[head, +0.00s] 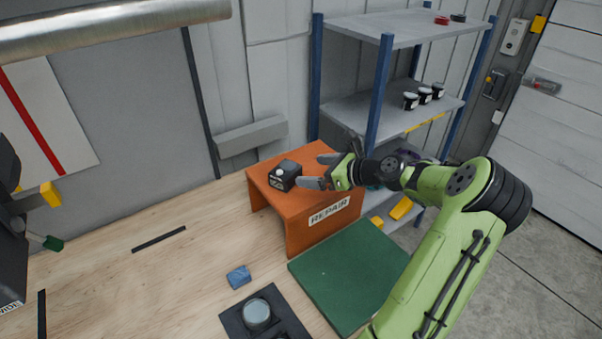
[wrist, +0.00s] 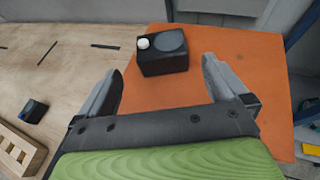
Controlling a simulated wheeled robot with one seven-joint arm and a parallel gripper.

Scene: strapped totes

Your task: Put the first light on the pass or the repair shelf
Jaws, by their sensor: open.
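A small black box-shaped light (head: 285,175) with a white knob stands on top of the orange repair shelf (head: 325,232). My gripper (head: 322,170) is open beside the light, above the shelf. In the wrist view the light (wrist: 163,52) stands just beyond the gap between the fingers of my gripper (wrist: 160,85), on the bare orange top (wrist: 225,40), and it appears clear of both fingers. A green mat (head: 350,272) lies on the bench in front of the shelf; I cannot tell whether it is the pass.
A black stand with a round grey top (head: 257,313) and a blue block (head: 238,277) sit on the wooden bench (head: 160,275). A metal rack (head: 385,110) with small jars stands behind. A wooden holder (wrist: 18,150) shows in the wrist view. The bench's middle is mostly clear.

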